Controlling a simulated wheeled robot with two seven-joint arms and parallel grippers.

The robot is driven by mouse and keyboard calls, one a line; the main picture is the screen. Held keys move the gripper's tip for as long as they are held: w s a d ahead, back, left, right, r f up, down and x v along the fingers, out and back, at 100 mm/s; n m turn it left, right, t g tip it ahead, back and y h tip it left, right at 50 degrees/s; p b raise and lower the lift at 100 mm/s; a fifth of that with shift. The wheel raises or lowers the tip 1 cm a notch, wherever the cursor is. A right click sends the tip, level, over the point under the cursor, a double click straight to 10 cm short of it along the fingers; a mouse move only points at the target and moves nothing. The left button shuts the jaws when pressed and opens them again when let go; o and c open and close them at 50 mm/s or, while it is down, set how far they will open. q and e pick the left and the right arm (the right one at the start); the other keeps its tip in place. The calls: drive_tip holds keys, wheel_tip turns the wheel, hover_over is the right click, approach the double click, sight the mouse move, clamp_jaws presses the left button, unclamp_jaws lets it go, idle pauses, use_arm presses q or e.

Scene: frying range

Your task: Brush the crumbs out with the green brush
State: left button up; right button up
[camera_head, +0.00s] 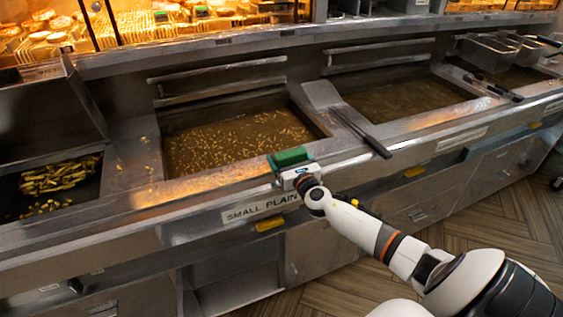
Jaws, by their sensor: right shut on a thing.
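My right gripper (298,179) is at the front ledge of the frying range, just above the "SMALL PLAIN" label. It is shut on a green brush (289,157), whose green block shows above the gripper. The fingertips are too small to make out clearly. Behind the brush is a fryer vat (172,150) of brownish oil with many small yellow crumbs (245,137) scattered over its surface. My left gripper is not in view.
A bin with fried pieces (60,177) stands at the left. Dark tongs (360,132) lie across the divider right of the vat. A second vat (405,97) and wire baskets (490,52) are farther right. Lit food shelves run along the back. Wooden floor (490,222) is open at lower right.

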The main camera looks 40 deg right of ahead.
drive_tip(key=shift+s+d+f+b, duration=0.15)
drive_tip(key=shift+d+b, duration=0.1)
drive_tip(key=shift+d, duration=0.4)
drive_tip(key=shift+s+d+b, duration=0.15)
drive_tip(key=shift+d+b, duration=0.1)
drive_tip(key=shift+d, duration=0.35)
drive_tip(key=shift+s+d, duration=0.15)
drive_tip(key=shift+d, duration=0.3)
wheel_tip(320, 180, up, 7)
drive_tip(key=p, duration=0.6)
drive_tip(key=shift+r+p, duration=0.2)
drive_tip(key=shift+p, duration=0.1)
drive_tip(key=shift+f, duration=0.1)
